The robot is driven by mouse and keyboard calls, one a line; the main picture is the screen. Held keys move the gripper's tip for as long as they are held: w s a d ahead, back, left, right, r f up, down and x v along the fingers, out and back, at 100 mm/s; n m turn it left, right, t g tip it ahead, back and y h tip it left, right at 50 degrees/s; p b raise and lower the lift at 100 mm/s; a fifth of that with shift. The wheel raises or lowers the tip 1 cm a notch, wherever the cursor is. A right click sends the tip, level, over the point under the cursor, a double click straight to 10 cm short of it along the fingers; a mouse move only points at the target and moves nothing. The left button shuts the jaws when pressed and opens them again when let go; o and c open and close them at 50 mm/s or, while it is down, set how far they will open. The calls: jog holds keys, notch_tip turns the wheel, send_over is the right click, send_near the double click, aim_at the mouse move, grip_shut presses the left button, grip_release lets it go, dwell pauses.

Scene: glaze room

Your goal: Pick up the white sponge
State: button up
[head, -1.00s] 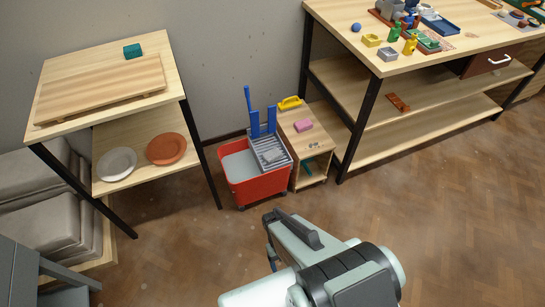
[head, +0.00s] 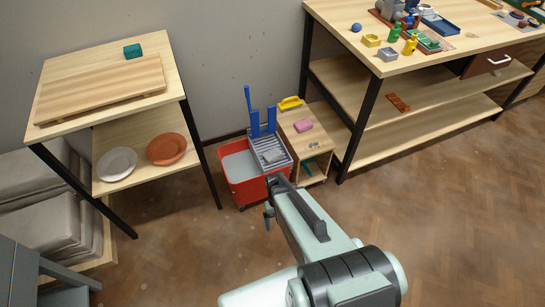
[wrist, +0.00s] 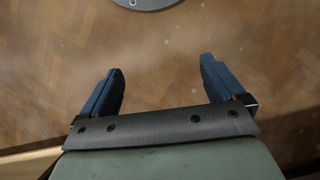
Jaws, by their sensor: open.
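A small pale grey-white block (head: 273,156), which looks like the white sponge, lies on the grey slatted wringer (head: 268,146) of the red mop bucket (head: 258,188) in the head view. It is too small there to be sure. My gripper (wrist: 160,75) is open and empty in the wrist view, its two dark blue fingers wide apart above bare wooden floor. In the head view my arm reaches up toward the bucket's front. Its end lies in front of and below the bucket, and the fingers are mostly hidden. No sponge shows in the wrist view.
A small wooden cabinet (head: 313,141) right of the bucket carries a pink sponge (head: 303,125) and a yellow brush (head: 290,103). A black-legged table (head: 150,49) stands left, a workbench (head: 345,65) right. A pale wooden edge (wrist: 28,162) shows at the wrist view's lower left.

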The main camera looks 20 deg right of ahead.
jog(key=w+d+r+t, duration=0.1)
jog(key=w+d, duration=0.2)
jog(key=w, duration=0.5)
jog(key=w+d+r+t, duration=0.1)
jog(key=w+d, duration=0.2)
jog(key=w, duration=0.6)
notch_tip(320, 180, up, 3)
jog(key=n+t, duration=0.2)
jog(key=n, duration=2)
send_over(273, 154)
jog(key=shift+h, duration=0.3)
jog(key=f, duration=0.7)
jog(key=shift+w+a+f, duration=0.3)
jog(key=shift+s+d+f, duration=0.1)
jog(key=shift+d+f, duration=0.05)
jog(key=shift+f, duration=1.45)
jog(key=shift+s+d+f, duration=0.1)
jog(key=shift+f, duration=1.5)
jog(key=c, duration=1.1)
notch_tip(273, 154, up, 10)
jog(key=shift+r, duration=0.1)
